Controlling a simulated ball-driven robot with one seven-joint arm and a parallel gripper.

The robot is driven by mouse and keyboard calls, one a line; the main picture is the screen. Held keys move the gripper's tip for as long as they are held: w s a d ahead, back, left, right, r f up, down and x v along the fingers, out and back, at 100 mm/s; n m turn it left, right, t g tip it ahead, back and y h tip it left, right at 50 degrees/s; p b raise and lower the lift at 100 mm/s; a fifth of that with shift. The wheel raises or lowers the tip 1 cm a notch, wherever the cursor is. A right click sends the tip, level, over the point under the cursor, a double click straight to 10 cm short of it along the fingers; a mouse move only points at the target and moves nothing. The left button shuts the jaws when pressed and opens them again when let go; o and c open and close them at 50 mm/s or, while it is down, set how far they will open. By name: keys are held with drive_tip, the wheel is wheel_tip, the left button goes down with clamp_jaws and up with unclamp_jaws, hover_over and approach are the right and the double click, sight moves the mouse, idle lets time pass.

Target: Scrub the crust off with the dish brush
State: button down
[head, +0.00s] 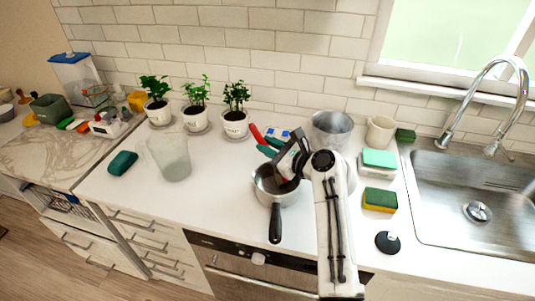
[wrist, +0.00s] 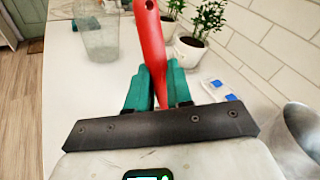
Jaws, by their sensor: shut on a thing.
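The grey saucepan (head: 270,196) stands on the white counter, its black handle (head: 275,225) toward the front edge. My gripper (head: 269,146), with green fingers, is above the pan's far side. It is shut on the red handle of the dish brush (head: 256,133). In the wrist view the red handle (wrist: 151,45), with a hole in its end, stands up between the green fingers (wrist: 153,88). The brush's head is hidden. A dark reddish patch shows inside the pan beside my arm; I cannot tell whether it is crust. Much of the pan's inside is covered by my gripper.
A metal pot (head: 331,128) stands behind my arm. Sponges (head: 380,200) and a black disc (head: 387,243) lie between my arm and the sink (head: 480,200). Potted plants (head: 235,122) line the wall. A clear tumbler (head: 171,160) stands left; the counter between it and the pan is clear.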

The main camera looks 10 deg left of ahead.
drive_tip(key=shift+w+r, duration=0.1)
idle(0.3)
wheel_tip(320, 180, up, 7)
drive_tip(key=p, duration=0.4)
